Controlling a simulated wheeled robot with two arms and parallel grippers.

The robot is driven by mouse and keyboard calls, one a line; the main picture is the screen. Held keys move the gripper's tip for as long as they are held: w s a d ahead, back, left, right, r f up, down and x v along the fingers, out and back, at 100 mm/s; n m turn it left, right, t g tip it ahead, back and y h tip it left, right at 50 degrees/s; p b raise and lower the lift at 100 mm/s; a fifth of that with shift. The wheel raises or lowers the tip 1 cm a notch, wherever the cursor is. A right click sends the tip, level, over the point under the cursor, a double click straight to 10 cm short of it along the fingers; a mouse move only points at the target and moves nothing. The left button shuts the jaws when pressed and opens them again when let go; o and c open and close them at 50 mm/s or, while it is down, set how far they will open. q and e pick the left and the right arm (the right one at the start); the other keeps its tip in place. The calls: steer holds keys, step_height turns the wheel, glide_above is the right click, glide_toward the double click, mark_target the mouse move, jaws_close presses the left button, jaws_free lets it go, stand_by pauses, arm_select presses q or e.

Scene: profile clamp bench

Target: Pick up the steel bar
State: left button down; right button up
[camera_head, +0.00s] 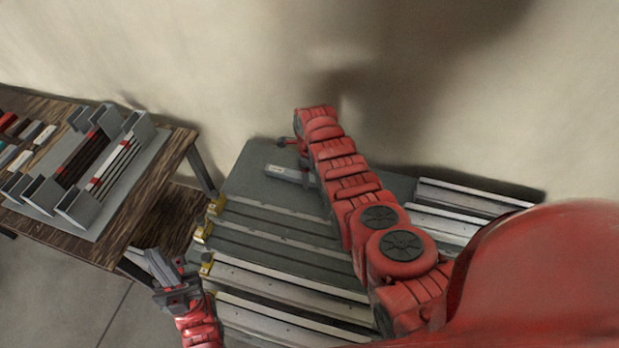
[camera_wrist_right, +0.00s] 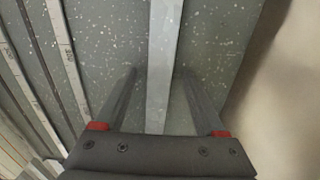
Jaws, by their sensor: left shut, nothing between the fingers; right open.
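A plain pale grey bar, which looks like the steel bar (camera_wrist_right: 163,50), lies on the speckled grey bench top in the right wrist view. In the head view a short part of the bar (camera_head: 284,173) shows beside my right wrist; the rest is hidden by my arm. My right gripper (camera_wrist_right: 157,78) is open, one finger on each side of the bar, with visible gaps. I cannot tell how high the fingertips are above the bench. My left gripper (camera_head: 162,268) is shut and empty, at the bench's near left corner.
Long metal profiles (camera_head: 270,243) with yellow end clamps lie across the bench (camera_head: 255,165). More profiles (camera_head: 470,195) lie at the right by the wall. A wooden table (camera_head: 165,190) at the left holds a grey rack (camera_head: 125,185) with bars. The wall (camera_wrist_right: 285,90) stands close right of my right gripper.

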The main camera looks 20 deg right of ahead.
steer(key=shift+f, duration=0.5)
jaws_close()
